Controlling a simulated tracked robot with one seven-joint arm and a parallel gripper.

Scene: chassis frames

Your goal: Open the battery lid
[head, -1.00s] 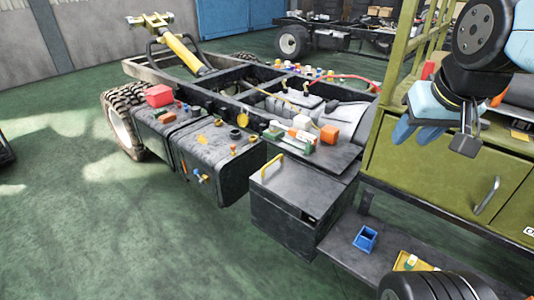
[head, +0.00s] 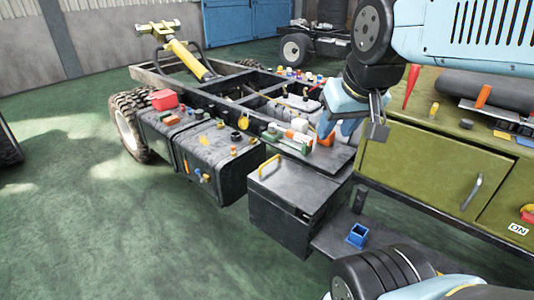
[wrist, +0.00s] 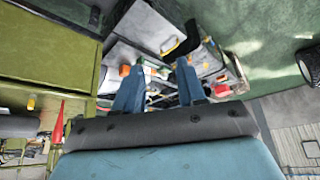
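The battery box (head: 283,219) is a dark grey box beside the truck frame, with a flat lid (head: 300,187) on top. A yellow handle (head: 269,166) sits at the lid's left edge. The lid looks shut. In the wrist view, the lid (wrist: 145,22) is at the top, with its yellow handle (wrist: 169,44). My gripper (head: 331,132) is up and behind the lid in the head view, apart from it, above the shelf of small parts. In the wrist view, its two blue fingers (wrist: 158,66) are spread with nothing between them.
A shelf (head: 325,158) with small coloured parts lies just behind the box. A black tank (head: 215,155) with caps and a red block (head: 164,98) stands left. A green cabinet (head: 430,165) is at right.

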